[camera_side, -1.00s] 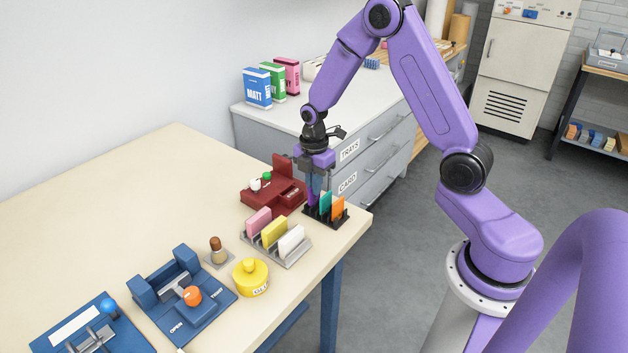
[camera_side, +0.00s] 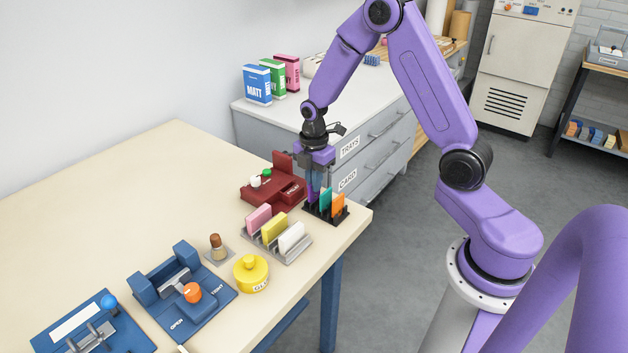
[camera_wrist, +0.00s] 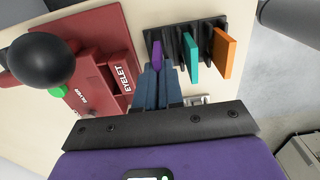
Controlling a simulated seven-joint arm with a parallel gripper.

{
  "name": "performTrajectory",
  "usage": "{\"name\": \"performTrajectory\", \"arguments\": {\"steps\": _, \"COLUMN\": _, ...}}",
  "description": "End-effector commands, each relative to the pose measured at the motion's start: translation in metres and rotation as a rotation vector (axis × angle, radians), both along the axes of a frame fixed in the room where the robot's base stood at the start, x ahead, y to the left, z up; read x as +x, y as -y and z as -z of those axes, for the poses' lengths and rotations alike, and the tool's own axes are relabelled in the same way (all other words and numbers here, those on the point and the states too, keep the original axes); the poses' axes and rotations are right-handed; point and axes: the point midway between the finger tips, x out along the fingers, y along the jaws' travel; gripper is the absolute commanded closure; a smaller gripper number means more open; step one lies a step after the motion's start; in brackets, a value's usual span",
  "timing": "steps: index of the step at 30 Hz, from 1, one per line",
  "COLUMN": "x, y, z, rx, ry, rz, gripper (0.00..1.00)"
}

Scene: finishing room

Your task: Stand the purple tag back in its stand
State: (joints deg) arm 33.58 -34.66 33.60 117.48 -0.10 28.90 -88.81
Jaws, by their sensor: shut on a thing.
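The purple tag (camera_wrist: 157,55) is between my gripper's fingertips in the wrist view; a sliver of the tag (camera_side: 310,193) shows in the side view. My gripper (camera_wrist: 160,74) is shut on it and points down at the left end of the black stand (camera_wrist: 178,30), which also shows in the side view (camera_side: 340,219). The tag is upright, in line with the stand's left slot. I cannot tell how deep its lower edge sits. A teal tag (camera_wrist: 191,58) and an orange tag (camera_wrist: 224,52) stand in the other slots.
A dark red eyelet press (camera_side: 259,192) stands close on the left. A grey rack (camera_side: 283,256) with pink, yellow and white tags is in front. A yellow glue pot (camera_side: 251,275) and blue tools (camera_side: 205,307) lie nearer. The table's right edge is close to the stand.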

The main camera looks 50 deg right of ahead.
Motion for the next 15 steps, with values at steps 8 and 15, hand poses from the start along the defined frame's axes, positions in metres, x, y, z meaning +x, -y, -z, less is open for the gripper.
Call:
{"name": "performTrajectory", "arguments": {"steps": 8, "x": -0.0001, "y": 0.0002, "z": 0.0001, "rx": 0.000, "ry": 0.000, "rz": 0.000, "gripper": 1.00}}
{"name": "performTrajectory", "arguments": {"steps": 15, "x": -0.0001, "y": 0.0001, "z": 0.0030, "rx": 0.000, "ry": 0.000, "rz": 0.000, "gripper": 1.00}}
